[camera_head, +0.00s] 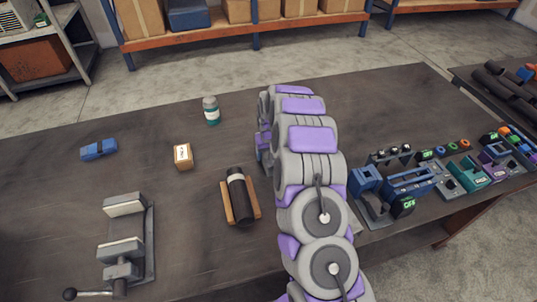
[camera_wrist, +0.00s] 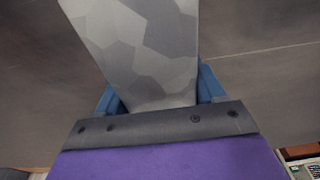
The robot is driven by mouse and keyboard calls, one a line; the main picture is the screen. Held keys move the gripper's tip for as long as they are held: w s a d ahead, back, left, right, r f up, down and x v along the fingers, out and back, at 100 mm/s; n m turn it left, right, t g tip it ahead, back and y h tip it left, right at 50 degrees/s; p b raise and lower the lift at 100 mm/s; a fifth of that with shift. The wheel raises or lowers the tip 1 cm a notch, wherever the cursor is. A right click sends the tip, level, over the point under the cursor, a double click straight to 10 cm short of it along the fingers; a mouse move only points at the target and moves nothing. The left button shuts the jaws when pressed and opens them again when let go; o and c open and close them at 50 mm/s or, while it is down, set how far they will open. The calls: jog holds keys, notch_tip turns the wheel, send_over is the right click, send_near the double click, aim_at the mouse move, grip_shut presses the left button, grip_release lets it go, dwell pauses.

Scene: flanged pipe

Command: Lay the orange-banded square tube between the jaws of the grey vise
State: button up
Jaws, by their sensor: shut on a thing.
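The grey vise (camera_head: 125,245) stands at the front left of the table in the head view. Its jaws are apart, with a gap between the light upper blocks, and its handle points left. In the wrist view my gripper (camera_wrist: 158,92) has its blue fingers on both sides of a flat-faced grey patterned bar, which I take to be the square tube (camera_wrist: 140,40). It runs up out of the picture, and no orange band shows. In the head view my arm hides the gripper and the tube.
A black cylinder (camera_head: 237,195) lies on a wooden cradle right of the vise. A small box (camera_head: 183,156), a blue object (camera_head: 98,149) and a grey-teal canister (camera_head: 211,110) stand behind. Several devices (camera_head: 405,182) crowd the right edge. The table left of my arm is mostly clear.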

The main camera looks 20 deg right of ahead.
jog(key=shift+a, duration=1)
jog(key=o, duration=1.2)
jog(key=shift+a, duration=0.1)
jog(key=o, duration=0.3)
jog(key=shift+d, duration=0.4)
jog(key=shift+o, duration=0.5)
jog(key=shift+d, duration=0.4)
